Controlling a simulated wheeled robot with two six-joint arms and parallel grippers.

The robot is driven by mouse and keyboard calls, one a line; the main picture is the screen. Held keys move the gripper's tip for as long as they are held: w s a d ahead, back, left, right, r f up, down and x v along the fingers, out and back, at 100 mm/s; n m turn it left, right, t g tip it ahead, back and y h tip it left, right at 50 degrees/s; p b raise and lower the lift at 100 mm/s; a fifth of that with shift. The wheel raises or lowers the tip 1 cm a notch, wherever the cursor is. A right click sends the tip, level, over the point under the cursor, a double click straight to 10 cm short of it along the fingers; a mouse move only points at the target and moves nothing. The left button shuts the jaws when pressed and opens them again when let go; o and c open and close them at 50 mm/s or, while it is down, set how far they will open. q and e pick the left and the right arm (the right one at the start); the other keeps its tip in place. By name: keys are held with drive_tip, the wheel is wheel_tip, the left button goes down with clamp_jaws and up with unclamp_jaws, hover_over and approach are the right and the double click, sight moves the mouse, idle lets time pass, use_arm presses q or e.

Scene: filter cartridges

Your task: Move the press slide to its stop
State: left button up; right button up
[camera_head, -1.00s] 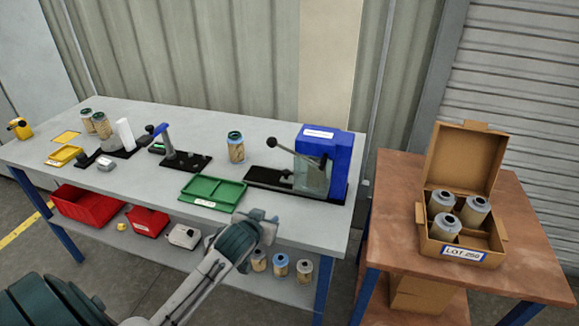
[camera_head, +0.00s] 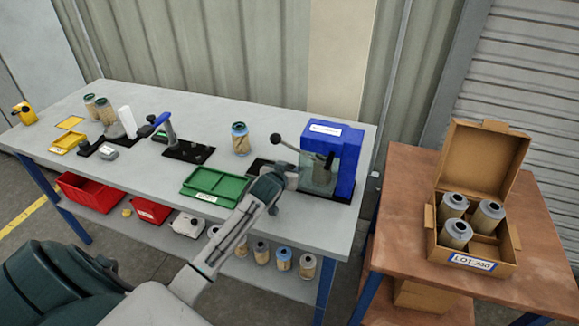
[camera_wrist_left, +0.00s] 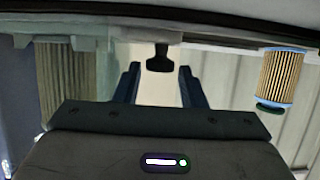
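The blue press (camera_head: 347,160) stands at the right end of the bench on a dark base, with a lever ending in a black ball (camera_head: 275,139). A clear guard (camera_head: 316,180) covers its front. In the left wrist view, which looks upside down, a pleated cartridge (camera_wrist_left: 70,85) shows behind the clear panel. A dark T-shaped handle (camera_wrist_left: 160,60), likely the slide's, appears between my left fingertips. My left gripper (camera_head: 287,172) is at the front of the press base; its fingers (camera_wrist_left: 159,75) are apart. Contact with the handle cannot be told. My right gripper is out of view.
A green tray (camera_head: 213,197) lies left of my left arm. A blue-capped cartridge (camera_head: 240,142) stands behind it, also in the left wrist view (camera_wrist_left: 281,77). A black-based fixture (camera_head: 188,152) is further left. An open carton (camera_head: 432,245) of cartridges stands on the right table.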

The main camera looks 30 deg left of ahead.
use_arm(q)
drive_tip(key=shift+w, duration=0.3)
drive_tip(key=shift+w+a+f, duration=0.1)
drive_tip(key=shift+f, duration=0.05)
drive_tip(key=shift+w, duration=0.1)
drive_tip(key=shift+c, duration=1.1)
clamp_jaws()
drive_tip(key=shift+a, duration=0.25)
drive_tip(key=a, duration=0.2)
drive_tip(key=s+a+p, duration=0.1)
drive_tip(key=a, duration=0.2)
drive_tip(key=s+a, duration=0.1)
drive_tip(key=a, duration=0.2)
drive_tip(key=shift+s+a, duration=0.1)
drive_tip(key=shift+a, duration=0.05)
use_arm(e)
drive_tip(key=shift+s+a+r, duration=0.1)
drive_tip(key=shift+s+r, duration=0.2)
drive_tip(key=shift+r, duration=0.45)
